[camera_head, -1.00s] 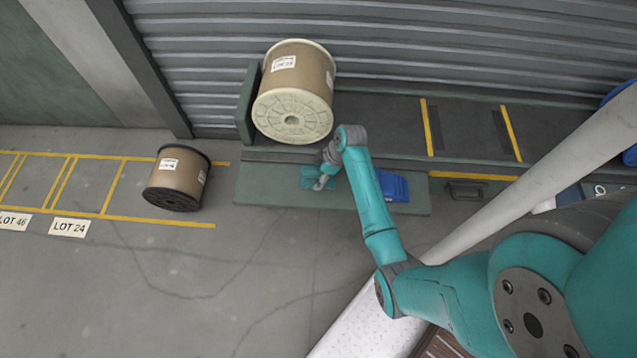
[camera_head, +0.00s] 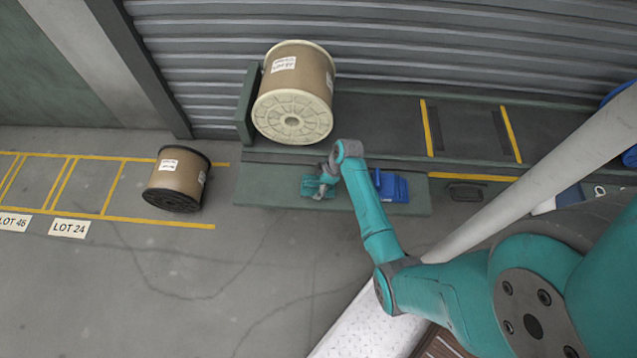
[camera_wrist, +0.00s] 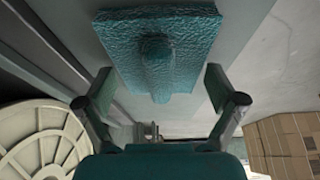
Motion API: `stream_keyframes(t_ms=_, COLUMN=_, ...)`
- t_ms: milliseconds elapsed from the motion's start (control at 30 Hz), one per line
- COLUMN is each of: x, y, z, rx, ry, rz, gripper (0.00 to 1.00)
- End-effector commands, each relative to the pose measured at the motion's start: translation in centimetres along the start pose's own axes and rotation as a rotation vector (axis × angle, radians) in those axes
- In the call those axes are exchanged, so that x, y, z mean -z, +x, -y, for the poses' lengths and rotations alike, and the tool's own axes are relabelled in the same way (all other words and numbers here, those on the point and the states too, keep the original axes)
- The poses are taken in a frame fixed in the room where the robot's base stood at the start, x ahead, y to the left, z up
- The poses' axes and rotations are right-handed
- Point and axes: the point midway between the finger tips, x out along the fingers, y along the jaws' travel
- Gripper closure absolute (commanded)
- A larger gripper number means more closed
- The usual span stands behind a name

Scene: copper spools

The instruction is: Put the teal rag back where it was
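The teal rag (camera_head: 310,188) lies at the left part of the low green ledge (camera_head: 262,188), in front of the large spool. In the wrist view the rag (camera_wrist: 190,40) is a rough-textured rectangle with a raised fold down its middle. My gripper (camera_head: 325,187) is right at the rag in the head view and partly covers it. In the wrist view my gripper (camera_wrist: 158,88) is open, its two fingers spread wide on either side of the fold. Neither finger visibly touches the fold.
A large cream-flanged spool (camera_head: 298,85) stands behind the rag, beside a green upright plate (camera_head: 247,105). A blue object (camera_head: 393,187) lies right of my gripper on the ledge. A smaller black-flanged spool (camera_head: 178,178) stands on the floor at left. The front floor is clear.

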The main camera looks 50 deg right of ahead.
Motion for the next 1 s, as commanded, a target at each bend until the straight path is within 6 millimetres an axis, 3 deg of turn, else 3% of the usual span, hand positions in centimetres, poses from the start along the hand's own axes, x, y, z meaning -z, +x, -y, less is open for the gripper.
stream_keyframes(t_ms=467, x=0.1, y=-0.9, z=0.0, rx=-0.001, ry=0.0, rz=0.0, gripper=0.0)
stream_keyframes(t_ms=1000, x=0.1, y=-10.5, z=-0.1, rx=-0.002, ry=0.001, rz=-0.001, gripper=0.0)
